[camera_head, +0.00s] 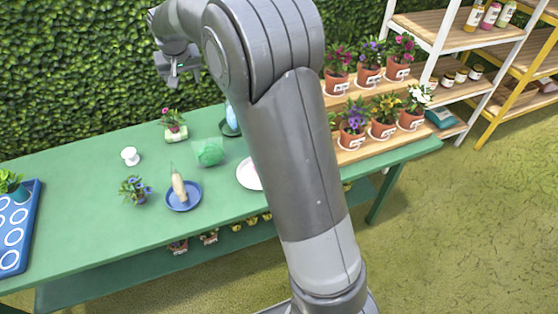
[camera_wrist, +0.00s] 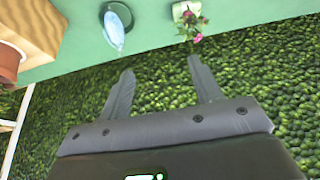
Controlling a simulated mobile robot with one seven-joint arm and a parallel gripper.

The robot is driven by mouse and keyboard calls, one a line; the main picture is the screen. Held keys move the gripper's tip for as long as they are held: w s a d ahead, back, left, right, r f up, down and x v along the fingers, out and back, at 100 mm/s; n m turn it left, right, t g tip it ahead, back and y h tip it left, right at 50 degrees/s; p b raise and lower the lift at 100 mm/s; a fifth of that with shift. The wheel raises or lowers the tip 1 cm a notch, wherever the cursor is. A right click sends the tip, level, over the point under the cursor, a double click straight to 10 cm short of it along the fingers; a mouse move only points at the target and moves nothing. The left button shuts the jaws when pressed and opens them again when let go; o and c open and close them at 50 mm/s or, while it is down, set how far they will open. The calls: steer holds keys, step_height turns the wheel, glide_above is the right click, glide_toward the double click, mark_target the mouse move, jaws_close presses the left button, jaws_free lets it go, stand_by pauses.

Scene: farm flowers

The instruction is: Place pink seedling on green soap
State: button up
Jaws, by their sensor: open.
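The pink seedling (camera_head: 171,119) has pink flowers and green leaves. It stands on the pale green soap (camera_head: 181,136), near the back edge of the green table. In the wrist view, the seedling (camera_wrist: 194,24) overlaps the soap (camera_wrist: 179,10) at the top. I cannot tell how its base meets the soap. My gripper (camera_head: 177,70) is raised in front of the hedge, above and apart from the seedling. In the wrist view, my gripper (camera_wrist: 161,68) has its two fingers spread with nothing between them.
On the table (camera_head: 90,170) are a blue plate (camera_head: 184,205) with a pale bottle, a green translucent item (camera_head: 209,152), a white cup (camera_head: 130,156), a blue-flowered plant (camera_head: 134,190) and a blue tray (camera_head: 14,246). Potted flowers fill a wooden shelf (camera_head: 352,96). A hedge (camera_head: 70,60) stands behind.

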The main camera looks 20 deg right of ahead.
steer(key=s+d+r, duration=0.3)
steer(key=s, duration=0.4)
steer(key=s+d+r, duration=0.3)
steer(key=s, duration=0.5)
steer(key=s+d+r, duration=0.3)
steer(key=s, duration=0.4)
steer(key=s+d+f, duration=0.1)
steer(key=s+f, duration=0.1)
steer(key=s, duration=0.8)
steer(key=s+d+f, duration=0.2)
steer(key=s+f, duration=0.1)
steer(key=s, duration=0.7)
steer(key=shift+f+t, duration=0.25)
steer(key=shift+t, duration=0.15)
